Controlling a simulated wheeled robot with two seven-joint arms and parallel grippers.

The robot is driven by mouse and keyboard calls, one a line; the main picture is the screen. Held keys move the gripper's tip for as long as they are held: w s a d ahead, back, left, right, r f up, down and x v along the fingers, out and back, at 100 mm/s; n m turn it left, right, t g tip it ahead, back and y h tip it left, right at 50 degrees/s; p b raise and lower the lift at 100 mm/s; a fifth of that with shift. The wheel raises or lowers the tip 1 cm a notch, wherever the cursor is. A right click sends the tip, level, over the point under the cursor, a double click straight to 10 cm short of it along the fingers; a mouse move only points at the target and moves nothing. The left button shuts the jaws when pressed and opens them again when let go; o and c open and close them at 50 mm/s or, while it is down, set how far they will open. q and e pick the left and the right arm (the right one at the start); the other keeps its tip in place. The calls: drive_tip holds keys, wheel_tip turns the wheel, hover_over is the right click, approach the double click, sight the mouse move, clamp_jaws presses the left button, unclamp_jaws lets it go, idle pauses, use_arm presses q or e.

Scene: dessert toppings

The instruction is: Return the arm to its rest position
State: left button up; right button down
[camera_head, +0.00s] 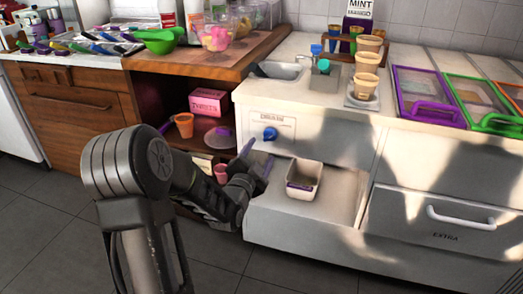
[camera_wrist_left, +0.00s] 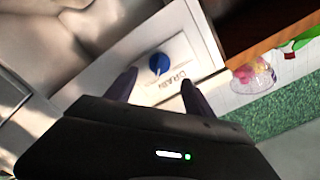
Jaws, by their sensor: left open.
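My left gripper (camera_head: 257,160) is open and empty in the head view, in front of the white counter's recess. Its two purple fingers point toward a blue knob (camera_head: 270,134) on a labelled white panel. In the left wrist view the open gripper (camera_wrist_left: 156,88) frames the same blue knob (camera_wrist_left: 158,63), with space between fingers and knob. My left arm (camera_head: 150,165) reaches in from the lower left. My right gripper is not in view.
A small cream bin (camera_head: 304,180) sits in the recess right of my gripper. An open wooden shelf (camera_head: 160,105) with a pink box (camera_head: 207,103) and an orange cup (camera_head: 184,126) stands to the left. Stacked cones (camera_head: 368,68) stand on the counter. Floor space in front is clear.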

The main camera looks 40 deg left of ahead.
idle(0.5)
use_arm(q)
drive_tip(key=s+d+f+n+g+h, duration=0.35)
drive_tip(key=d+f, duration=0.55)
drive_tip(key=f, duration=0.4)
drive_tip(key=s+d+f+n+g+h, duration=0.2)
drive_tip(key=s+d+f+n+g, duration=0.25)
drive_tip(key=d+f, duration=0.6)
drive_tip(key=s+d+f+g+h, duration=0.2)
drive_tip(key=s+d+f+g, duration=0.2)
drive_tip(key=s+d+f, duration=0.45)
drive_tip(key=s+d+f+g+h, duration=0.2)
drive_tip(key=s+d+f+g, duration=0.25)
drive_tip(key=s+d, duration=0.6)
wheel_tip(320, 180, up, 21)
drive_tip(key=s+m+p, duration=0.1)
drive_tip(key=p, duration=2.1)
drive_tip(key=shift+s+d+r, duration=0.2)
drive_tip(key=shift+s+d, duration=0.15)
drive_tip(key=shift+s, duration=0.05)
